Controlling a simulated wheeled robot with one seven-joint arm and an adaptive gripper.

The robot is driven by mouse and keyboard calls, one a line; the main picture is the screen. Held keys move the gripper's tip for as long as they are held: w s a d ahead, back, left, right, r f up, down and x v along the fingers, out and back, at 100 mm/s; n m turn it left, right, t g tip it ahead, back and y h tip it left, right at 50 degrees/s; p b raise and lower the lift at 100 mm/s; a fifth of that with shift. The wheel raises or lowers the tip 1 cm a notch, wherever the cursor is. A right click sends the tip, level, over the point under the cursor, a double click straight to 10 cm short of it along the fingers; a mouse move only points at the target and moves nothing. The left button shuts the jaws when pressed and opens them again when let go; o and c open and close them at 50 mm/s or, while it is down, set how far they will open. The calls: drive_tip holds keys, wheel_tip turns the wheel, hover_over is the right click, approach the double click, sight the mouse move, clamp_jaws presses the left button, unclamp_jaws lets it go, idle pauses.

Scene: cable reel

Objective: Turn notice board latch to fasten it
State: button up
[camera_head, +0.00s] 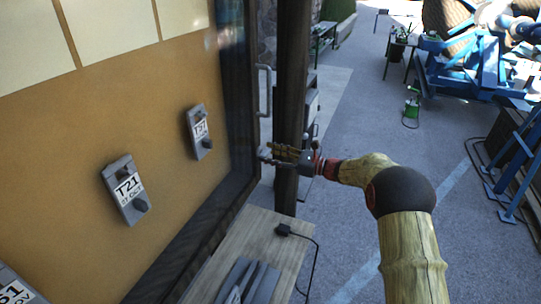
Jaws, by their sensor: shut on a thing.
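The notice board (90,95) fills the left side of the head view, with an orange backing, pale sheets and a dark frame. A metal handle (263,92) stands on the right edge of its frame. My gripper (265,153) is at the frame's right edge, below that handle. It is shut on a small metal part there, which looks like the latch; the fingers hide most of it, so its turn angle cannot be told. My arm reaches in from the lower right.
Grey labelled tags (124,190) hang on the board. A dark post (291,90) stands right behind my gripper. A wooden table (262,232) with a black cable lies below. Blue machinery (470,70) stands at the far right. Open paved floor lies between.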

drive_tip(key=shift+f, duration=0.1)
drive_tip(key=n+b, duration=1.7)
drive_tip(key=b, duration=0.6)
drive_tip(key=shift+f+n, duration=0.1)
drive_tip(key=shift+n, duration=0.2)
drive_tip(key=shift+b, duration=0.3)
drive_tip(key=o, duration=1.1)
drive_tip(key=shift+o, duration=0.3)
